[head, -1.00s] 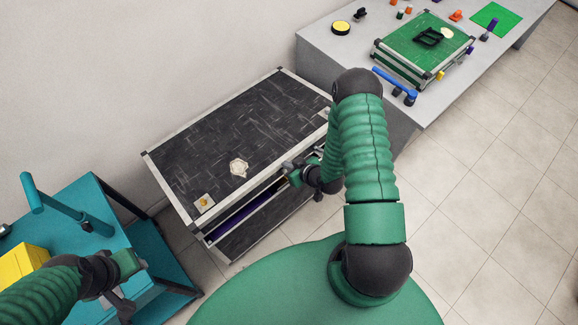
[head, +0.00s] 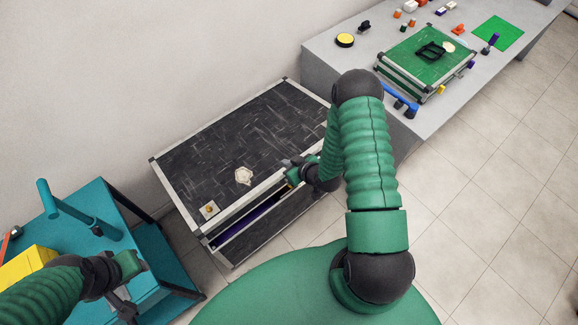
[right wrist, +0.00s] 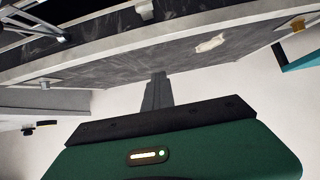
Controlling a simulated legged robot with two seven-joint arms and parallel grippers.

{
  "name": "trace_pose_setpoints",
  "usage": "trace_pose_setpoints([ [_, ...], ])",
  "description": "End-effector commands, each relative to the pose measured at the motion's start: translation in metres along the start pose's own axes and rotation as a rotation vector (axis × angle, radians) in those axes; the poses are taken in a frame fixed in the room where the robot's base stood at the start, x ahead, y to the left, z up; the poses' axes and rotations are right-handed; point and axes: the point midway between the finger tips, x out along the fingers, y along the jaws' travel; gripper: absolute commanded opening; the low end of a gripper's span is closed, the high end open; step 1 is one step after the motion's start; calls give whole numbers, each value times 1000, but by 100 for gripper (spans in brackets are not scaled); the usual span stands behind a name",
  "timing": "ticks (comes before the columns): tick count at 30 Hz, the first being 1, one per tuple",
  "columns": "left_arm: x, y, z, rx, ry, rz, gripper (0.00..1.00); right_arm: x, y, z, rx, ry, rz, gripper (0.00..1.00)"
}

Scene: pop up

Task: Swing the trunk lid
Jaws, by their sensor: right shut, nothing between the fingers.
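The trunk (head: 262,232) stands against the wall, with a black lid (head: 255,125) edged in pale metal. A gap shows along the lid's front edge, with a purple strip inside, so the lid is slightly raised. My right gripper (head: 290,166) is shut and empty at the lid's front edge, right of the middle. In the right wrist view its dark fingers (right wrist: 157,90) overlap the dark lid panel (right wrist: 120,65); contact cannot be told. My left gripper (head: 124,302) hangs over the teal cart, far from the trunk; its jaws are unclear.
A grey bench (head: 335,70) at the right holds a green case (head: 415,58), a yellow button (head: 345,40), a blue handle (head: 400,101) and small items. A teal cart (head: 80,200) with a yellow box (head: 25,263) stands at the left. Tiled floor is free at right.

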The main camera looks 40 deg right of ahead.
Motion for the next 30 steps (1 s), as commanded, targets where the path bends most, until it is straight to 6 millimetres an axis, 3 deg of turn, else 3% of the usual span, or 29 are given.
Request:
trace_pose_setpoints([
  [30, -59, 0, -14, 0, 0, 0, 36, -27, 0, -91, -1, 1, 0, 0],
])
